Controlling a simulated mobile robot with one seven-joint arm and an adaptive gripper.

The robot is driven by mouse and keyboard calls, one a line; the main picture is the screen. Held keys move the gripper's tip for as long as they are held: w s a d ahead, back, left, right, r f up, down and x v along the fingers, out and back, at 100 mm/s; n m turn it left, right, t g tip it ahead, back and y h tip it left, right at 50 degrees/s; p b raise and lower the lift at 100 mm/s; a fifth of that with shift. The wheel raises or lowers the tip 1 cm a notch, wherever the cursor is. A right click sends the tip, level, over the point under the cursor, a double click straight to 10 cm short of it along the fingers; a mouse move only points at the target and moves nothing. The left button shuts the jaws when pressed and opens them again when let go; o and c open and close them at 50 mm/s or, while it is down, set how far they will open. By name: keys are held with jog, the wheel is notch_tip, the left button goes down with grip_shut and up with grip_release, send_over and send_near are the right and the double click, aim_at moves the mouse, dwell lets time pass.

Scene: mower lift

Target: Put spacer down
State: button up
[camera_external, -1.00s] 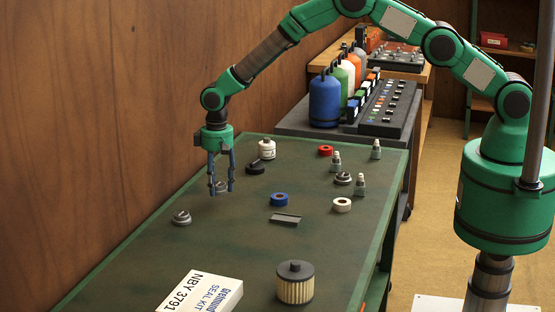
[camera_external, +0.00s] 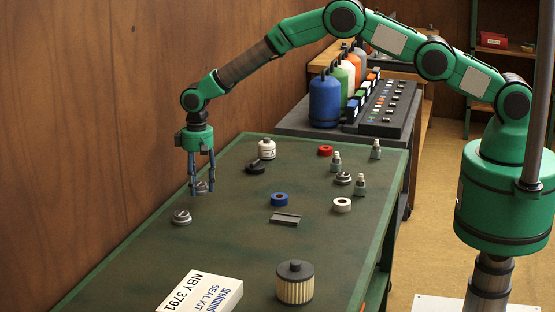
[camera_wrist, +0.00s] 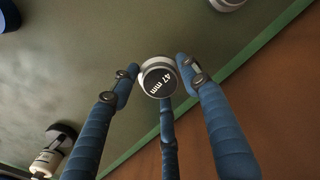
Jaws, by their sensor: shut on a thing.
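My gripper (camera_external: 202,187) has slim blue fingers and is shut on a small grey metal spacer (camera_external: 202,186). The wrist view shows the round spacer (camera_wrist: 158,77) between the fingertips, its dark end face marked "47 mm". It is near the far left part of the green table (camera_external: 235,240), close to the wooden wall. I cannot tell whether it touches the tabletop. A similar grey spacer (camera_external: 181,217) stands on the table nearer the camera, a little left of my gripper. Part of a grey round piece also shows at the top of the wrist view (camera_wrist: 228,3).
To the right are a blue ring (camera_external: 279,199), a white ring (camera_external: 342,204) and a grey bracket (camera_external: 285,219). A seal kit box (camera_external: 203,291) and a filter (camera_external: 295,282) stand in front.

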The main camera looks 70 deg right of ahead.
aim_at(200, 193)
jog(key=shift+f, duration=0.1)
jog(key=shift+f, duration=1.65)
jog(key=shift+f, duration=0.1)
jog(key=o, duration=1.3)
notch_tip(200, 193, up, 12)
jog(key=shift+d+r, duration=0.1)
